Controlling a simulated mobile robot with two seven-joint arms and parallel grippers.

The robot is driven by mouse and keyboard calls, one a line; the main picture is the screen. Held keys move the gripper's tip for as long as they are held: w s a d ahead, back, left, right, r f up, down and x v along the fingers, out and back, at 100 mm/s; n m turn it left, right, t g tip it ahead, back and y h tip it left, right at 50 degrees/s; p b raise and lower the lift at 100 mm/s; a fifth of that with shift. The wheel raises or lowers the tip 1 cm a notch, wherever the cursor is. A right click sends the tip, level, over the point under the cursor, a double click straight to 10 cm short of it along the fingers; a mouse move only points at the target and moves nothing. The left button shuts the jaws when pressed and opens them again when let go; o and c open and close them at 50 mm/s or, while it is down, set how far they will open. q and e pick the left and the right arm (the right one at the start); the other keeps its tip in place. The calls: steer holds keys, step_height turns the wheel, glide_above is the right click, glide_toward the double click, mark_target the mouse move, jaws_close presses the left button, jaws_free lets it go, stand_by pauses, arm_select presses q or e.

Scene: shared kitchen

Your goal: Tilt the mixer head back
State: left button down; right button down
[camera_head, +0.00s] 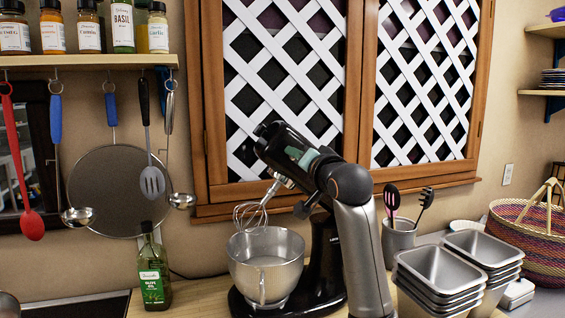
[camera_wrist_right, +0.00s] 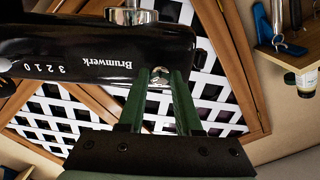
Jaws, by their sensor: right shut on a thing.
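The stand mixer has a black head (camera_head: 270,140) labelled Brumwerk, which also fills the upper left of the right wrist view (camera_wrist_right: 70,55). The head is tilted up, its front end raised toward the lattice window. A wire whisk (camera_head: 250,215) hangs from it, just above the steel bowl (camera_head: 266,268) on the mixer's black base. My right gripper (camera_head: 308,158) is at the side of the head; its green fingers also show in the right wrist view (camera_wrist_right: 160,82). They are closed on the head's edge, by a small silver part. My arm hides part of the head and column. My left gripper is out of view.
A green olive oil bottle (camera_head: 152,270) stands left of the bowl. Stacked steel pans (camera_head: 437,272), a utensil crock (camera_head: 398,240) and a woven basket (camera_head: 530,240) stand to the right. Utensils hang under a spice shelf (camera_head: 90,62). The lattice window (camera_head: 290,70) is close behind the head.

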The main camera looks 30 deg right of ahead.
steer(key=shift+m, duration=0.8)
steer(key=d+r, duration=0.2)
steer(key=d, duration=0.1)
steer(key=shift+s+d+r, duration=0.15)
steer(key=shift+s+d, duration=0.05)
steer(key=shift+s, duration=0.2)
steer(key=c, duration=0.6)
jaws_free()
steer(key=shift+a, duration=0.1)
steer(key=shift+b+v, duration=1.6)
steer(key=shift+v, duration=4.65)
